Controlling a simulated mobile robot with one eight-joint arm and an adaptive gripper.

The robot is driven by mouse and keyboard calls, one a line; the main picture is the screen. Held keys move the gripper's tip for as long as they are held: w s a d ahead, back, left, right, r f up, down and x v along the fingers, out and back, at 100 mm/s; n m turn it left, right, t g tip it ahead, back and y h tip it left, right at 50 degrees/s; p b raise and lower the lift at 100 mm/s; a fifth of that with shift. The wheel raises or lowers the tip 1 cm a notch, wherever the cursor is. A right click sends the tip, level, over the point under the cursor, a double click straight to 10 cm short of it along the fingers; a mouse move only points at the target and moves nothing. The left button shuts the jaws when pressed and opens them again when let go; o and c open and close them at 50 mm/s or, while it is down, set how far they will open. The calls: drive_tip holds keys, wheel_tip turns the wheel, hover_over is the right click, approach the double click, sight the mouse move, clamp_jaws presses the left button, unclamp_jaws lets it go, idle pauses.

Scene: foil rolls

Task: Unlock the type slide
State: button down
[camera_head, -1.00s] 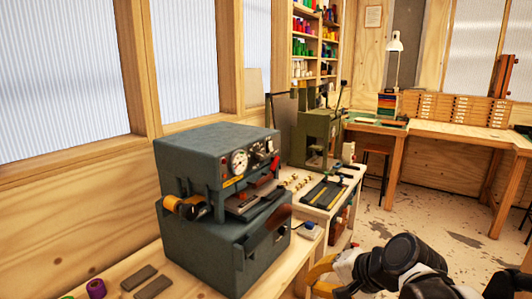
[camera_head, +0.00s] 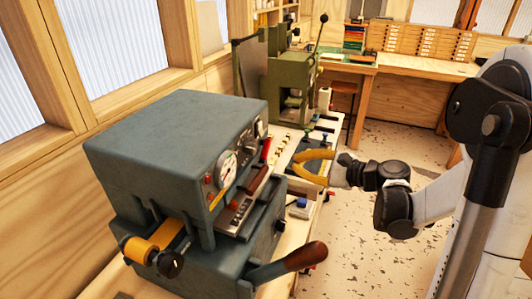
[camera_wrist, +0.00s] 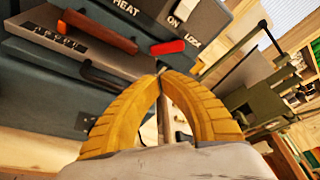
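The type slide (camera_head: 237,212) is a grey metal plate with a row of small type and a brown handle (camera_head: 256,180). It sits in the front of the blue-grey press; in the wrist view the slide (camera_wrist: 62,40) is at the upper left. A red lever (camera_head: 266,149) is beside it on the press front; the lever (camera_wrist: 168,47) also shows just beyond my fingertips in the wrist view. My gripper (camera_head: 297,166) has yellow curved fingers, is right of the press and apart from the lever. Its fingertips (camera_wrist: 161,72) meet, with nothing seen held.
The blue-grey press (camera_head: 175,130) has a gauge, a yellow foil roll (camera_head: 139,249) and a large brown-knobbed lever (camera_head: 300,257) sticking out front. A green machine (camera_head: 291,88) stands behind on the bench. Open floor (camera_head: 345,255) lies to the right.

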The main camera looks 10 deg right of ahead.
sight(264, 149)
drive_tip(key=b+x, duration=0.2)
drive_tip(key=x, duration=0.8)
drive_tip(key=shift+a, duration=0.1)
drive_tip(key=shift+s+a+r, duration=0.15)
drive_tip(key=shift+s+a, duration=0.2)
drive_tip(key=shift+s, duration=0.15)
